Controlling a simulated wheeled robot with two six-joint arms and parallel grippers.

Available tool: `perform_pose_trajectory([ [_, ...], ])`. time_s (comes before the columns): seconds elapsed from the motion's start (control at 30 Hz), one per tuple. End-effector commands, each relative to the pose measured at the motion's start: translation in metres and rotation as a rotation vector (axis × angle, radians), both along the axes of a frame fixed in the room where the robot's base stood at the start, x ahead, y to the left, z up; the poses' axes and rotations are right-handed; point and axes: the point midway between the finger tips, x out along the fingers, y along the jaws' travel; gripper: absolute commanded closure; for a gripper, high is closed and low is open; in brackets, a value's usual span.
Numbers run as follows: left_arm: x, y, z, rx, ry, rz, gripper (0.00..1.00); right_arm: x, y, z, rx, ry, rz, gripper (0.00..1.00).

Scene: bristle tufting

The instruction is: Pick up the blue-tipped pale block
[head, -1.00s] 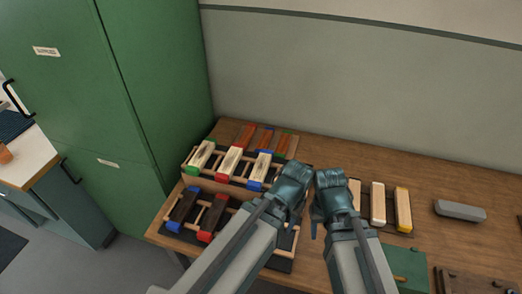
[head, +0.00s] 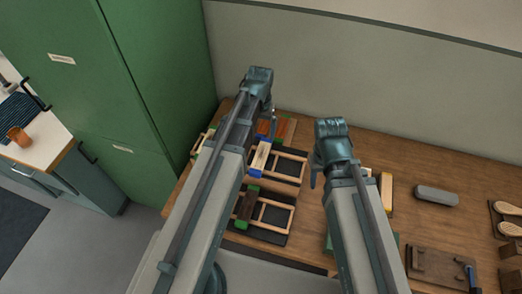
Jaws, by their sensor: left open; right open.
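The blue-tipped pale block (head: 260,158) lies in the back rack (head: 290,165), just right of my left arm, with its blue ends showing. My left gripper (head: 270,120) is open, over the far side of the racks and beyond the block; its fingers are mostly hidden by its own wrist. I see nothing in it. My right gripper (head: 315,170) is open, right of the racks and apart from the block; its fingers are also partly hidden. My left arm hides the left part of both racks and most of their other blocks.
A dark block with a green end (head: 247,204) sits in the front rack (head: 275,214). A yellow-ended pale block (head: 386,192) and a grey bar (head: 437,195) lie to the right. The green cabinet (head: 150,90) stands left, and the wall is behind the table.

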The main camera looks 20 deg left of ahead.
Motion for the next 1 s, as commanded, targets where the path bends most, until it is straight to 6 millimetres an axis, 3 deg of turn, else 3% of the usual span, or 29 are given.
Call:
perform_pose_trajectory([
  [0.27, 0.001, 0.001, -0.007, -0.001, -0.001, 0.002, 0.07, 0.000, 0.000, -0.007, 0.000, 0.000, 0.001, 0.50],
  [0.8, 0.001, 0.001, -0.077, -0.001, -0.001, 0.002, 0.07, 0.000, 0.000, -0.077, -0.001, 0.000, 0.006, 0.50],
  [1.0, 0.001, 0.000, -0.088, -0.001, -0.001, 0.002, 0.07, 0.000, 0.000, -0.088, -0.001, 0.000, 0.005, 0.50],
])
